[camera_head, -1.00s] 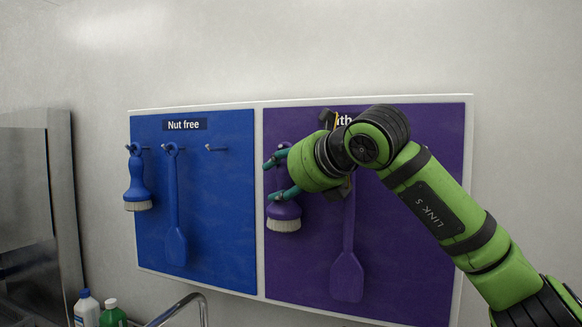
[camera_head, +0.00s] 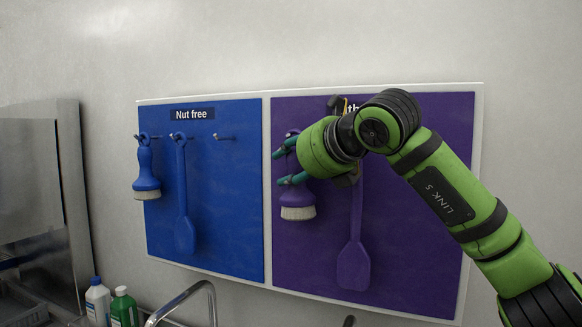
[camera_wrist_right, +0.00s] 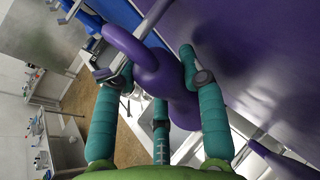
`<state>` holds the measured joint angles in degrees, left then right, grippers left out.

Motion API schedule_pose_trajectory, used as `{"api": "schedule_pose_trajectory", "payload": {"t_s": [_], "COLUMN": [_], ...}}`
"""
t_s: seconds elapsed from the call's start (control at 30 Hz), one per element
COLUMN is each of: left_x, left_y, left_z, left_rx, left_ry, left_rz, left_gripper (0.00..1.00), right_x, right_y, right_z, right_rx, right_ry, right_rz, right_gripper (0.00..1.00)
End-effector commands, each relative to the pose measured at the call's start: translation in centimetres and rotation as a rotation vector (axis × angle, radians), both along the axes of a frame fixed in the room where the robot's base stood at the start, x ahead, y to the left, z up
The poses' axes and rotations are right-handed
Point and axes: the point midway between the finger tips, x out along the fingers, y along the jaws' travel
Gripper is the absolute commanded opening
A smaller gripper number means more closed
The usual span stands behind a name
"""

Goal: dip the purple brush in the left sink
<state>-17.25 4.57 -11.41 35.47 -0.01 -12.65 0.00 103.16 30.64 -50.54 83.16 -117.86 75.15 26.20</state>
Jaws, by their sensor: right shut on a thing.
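The purple brush (camera_head: 298,205) hangs with its white bristles down on the purple half of the wall board. My right gripper (camera_head: 281,168) reaches it from the right, and its teal fingers are shut on the handle. The sinks cannot be made out in the head view; only a curved metal tap (camera_head: 185,298) shows at the bottom. My left gripper is not in view.
A purple paddle (camera_head: 354,268) hangs close to the right of the brush, partly behind my arm. A blue brush (camera_head: 146,172) and a blue paddle (camera_head: 184,225) hang on the blue half. White (camera_head: 97,300) and green (camera_head: 123,310) bottles stand at lower left.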

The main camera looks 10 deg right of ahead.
Motion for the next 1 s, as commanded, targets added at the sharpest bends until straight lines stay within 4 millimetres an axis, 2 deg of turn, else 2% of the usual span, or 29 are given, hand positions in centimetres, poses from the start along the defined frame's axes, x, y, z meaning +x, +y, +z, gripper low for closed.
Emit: {"api": "schedule_pose_trajectory", "payload": {"t_s": [0.57,1.0], "left_x": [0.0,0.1], "left_y": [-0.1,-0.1], "left_z": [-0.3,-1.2], "left_rx": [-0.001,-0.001], "left_ry": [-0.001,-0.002], "left_rz": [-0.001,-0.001], "left_gripper": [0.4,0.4], "right_x": [-0.1,-1.1], "right_y": [0.1,0.8], "right_z": [0.1,0.1], "right_rx": [0.0,0.001], "right_ry": [-0.002,-0.003], "right_rz": [0.001,0.001], "right_gripper": [0.06,0.06]}}
